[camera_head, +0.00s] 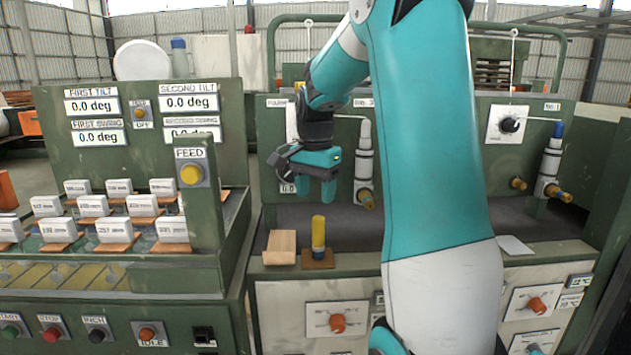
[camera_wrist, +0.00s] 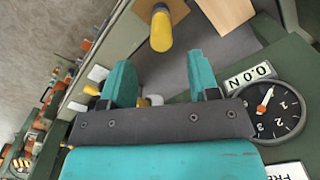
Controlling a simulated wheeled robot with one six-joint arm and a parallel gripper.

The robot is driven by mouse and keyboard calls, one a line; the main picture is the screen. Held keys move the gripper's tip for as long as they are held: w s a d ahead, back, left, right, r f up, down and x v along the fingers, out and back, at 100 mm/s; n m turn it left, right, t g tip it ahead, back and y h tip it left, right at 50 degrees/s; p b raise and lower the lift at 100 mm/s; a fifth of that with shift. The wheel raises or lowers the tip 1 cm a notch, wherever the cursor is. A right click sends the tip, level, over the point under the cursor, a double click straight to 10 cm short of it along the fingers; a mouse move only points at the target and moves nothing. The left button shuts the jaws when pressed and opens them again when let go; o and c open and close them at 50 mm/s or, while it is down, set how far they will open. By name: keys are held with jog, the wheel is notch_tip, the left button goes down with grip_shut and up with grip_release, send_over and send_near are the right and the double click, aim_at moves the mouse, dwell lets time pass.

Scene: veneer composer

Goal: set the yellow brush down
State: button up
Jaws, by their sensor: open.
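The yellow brush (camera_head: 318,232) stands upright on a small brown base (camera_head: 317,260) on the machine's ledge in the head view. In the wrist view the brush (camera_wrist: 161,30) shows beyond the fingertips, near the top middle. My gripper (camera_head: 314,192) is open and empty above the brush in the head view, its teal fingers pointing down. It also shows in the wrist view (camera_wrist: 160,75) with a clear gap between its fingers. The brush and fingers are apart.
A wooden block (camera_head: 281,246) stands just left of the brush. A white card (camera_head: 514,245) lies on the ledge to the right, beyond my arm. The green FEED post (camera_head: 200,200) rises to the left. A round dial (camera_wrist: 273,108) is close to my gripper's right in the wrist view.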

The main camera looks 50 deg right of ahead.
jog(key=s+a+r+n+t+y, duration=0.1)
jog(key=a+n, duration=1.1)
jog(key=a, duration=1)
jog(key=s+a+f+n+g+y, duration=0.1)
jog(key=s+a+f+n+y, duration=0.2)
jog(key=s+a+n, duration=0.9)
jog(key=s+a, duration=0.2)
jog(key=a, duration=0.1)
jog(key=shift+s+a+f, duration=0.15)
jog(key=shift+a, duration=0.1)
